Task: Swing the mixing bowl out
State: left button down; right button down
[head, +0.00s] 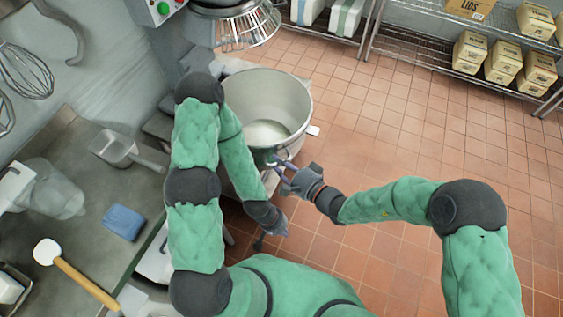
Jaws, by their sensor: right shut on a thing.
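The steel mixing bowl (297,95) stands open and upright at the mixer in the upper middle, with some pale contents at its bottom. My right gripper (281,168) is at the bowl's near right side, shut on what looks like its handle; the exact contact is small and partly hidden by the fingers. My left gripper (282,229) hangs lower, below the bowl and apart from it, and I cannot tell if its fingers are open. My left arm hides the bowl's left side.
The mixer's wire guard (250,28) is above and behind the bowl. A steel counter (85,150) at the left holds a scoop (115,150), a blue sponge (124,222) and a wooden-handled tool (85,283). The tiled floor (420,140) to the right is clear up to wire shelves (410,50).

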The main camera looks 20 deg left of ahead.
jog(key=shift+f, duration=0.1)
jog(key=c, duration=1.1)
grip_release()
jog(key=shift+c, duration=0.2)
jog(key=v, duration=1.2)
